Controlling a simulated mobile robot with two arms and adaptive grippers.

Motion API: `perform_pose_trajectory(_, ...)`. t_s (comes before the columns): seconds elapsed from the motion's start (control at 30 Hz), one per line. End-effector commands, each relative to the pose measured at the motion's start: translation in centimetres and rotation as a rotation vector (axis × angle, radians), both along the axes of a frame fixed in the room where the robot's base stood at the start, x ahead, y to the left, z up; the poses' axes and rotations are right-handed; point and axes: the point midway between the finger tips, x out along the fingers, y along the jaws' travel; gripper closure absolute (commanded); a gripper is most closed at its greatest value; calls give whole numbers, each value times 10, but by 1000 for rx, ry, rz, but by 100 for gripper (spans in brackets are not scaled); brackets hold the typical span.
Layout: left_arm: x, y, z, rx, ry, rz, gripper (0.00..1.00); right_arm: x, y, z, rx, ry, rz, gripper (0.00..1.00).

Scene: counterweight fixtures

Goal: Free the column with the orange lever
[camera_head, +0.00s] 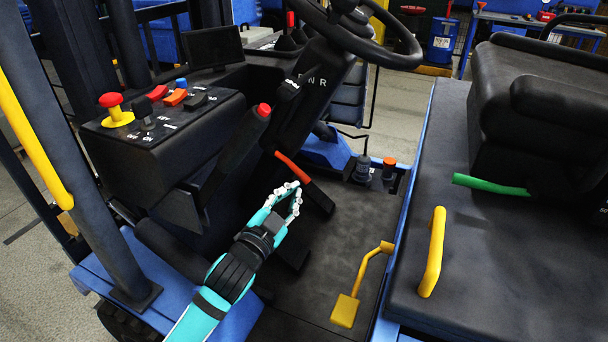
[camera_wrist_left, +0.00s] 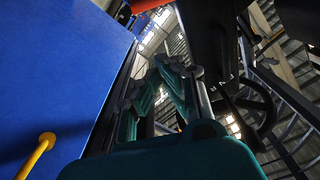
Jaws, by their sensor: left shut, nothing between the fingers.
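The orange lever (camera_head: 291,167) is a short bar slanting down to the right on the lower part of the black steering column (camera_head: 303,95), above the floor mat. The column leans and carries the black steering wheel (camera_head: 345,35); the wheel also shows in the left wrist view (camera_wrist_left: 258,108). My teal left gripper (camera_head: 294,190) is shut and empty, just below the orange lever. I cannot tell whether its fingertips touch the lever. In the left wrist view its fingers (camera_wrist_left: 172,68) come together at the tips. My right gripper is in neither view.
A console (camera_head: 165,130) with a red mushroom button stands left of the column. A black lever (camera_head: 240,140) with a red tip is beside the column. A yellow pedal (camera_head: 345,310) rises from the floor mat. At right are a seat, a yellow handle (camera_head: 433,252) and a green lever (camera_head: 490,185).

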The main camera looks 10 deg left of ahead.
Motion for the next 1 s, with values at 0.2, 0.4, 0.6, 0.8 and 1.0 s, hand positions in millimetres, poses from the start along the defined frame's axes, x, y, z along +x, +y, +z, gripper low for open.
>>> perform_pose_trajectory(0.2,39,-10,6,-2,-2,0,100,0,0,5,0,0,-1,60)
perform_pose_trajectory(0.4,81,-20,8,-1,-1,0,100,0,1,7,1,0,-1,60)
perform_pose_trajectory(0.6,99,-11,-12,1,4,1,100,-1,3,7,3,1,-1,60)
perform_pose_trajectory(0.8,105,-5,-23,0,0,0,100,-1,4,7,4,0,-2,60)
perform_pose_trajectory(1.0,106,-4,-24,0,0,0,100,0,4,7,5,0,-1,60)
